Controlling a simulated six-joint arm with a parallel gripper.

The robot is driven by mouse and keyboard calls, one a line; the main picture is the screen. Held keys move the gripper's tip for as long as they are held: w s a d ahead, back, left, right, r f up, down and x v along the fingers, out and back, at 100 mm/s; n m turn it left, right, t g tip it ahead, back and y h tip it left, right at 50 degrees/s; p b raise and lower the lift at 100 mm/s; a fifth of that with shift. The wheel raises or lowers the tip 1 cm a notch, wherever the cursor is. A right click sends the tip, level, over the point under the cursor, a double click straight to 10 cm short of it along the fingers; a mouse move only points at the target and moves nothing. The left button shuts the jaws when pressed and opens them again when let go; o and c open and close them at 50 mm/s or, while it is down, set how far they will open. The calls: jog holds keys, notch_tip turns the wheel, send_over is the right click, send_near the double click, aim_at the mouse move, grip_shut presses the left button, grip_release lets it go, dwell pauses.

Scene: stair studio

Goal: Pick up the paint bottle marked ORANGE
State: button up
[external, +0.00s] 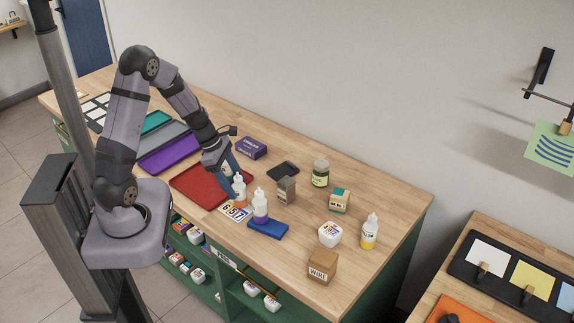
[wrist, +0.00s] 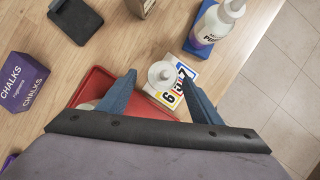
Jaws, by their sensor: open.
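A yellow bottle (external: 369,234), jars and boxes stand further right.

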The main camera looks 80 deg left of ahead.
aim_at(246, 205)
jog(key=x, duration=0.4)
jog(key=shift+d+f, duration=0.1)
jog(key=shift+f, duration=0.35)
jog(key=c, duration=1.2)
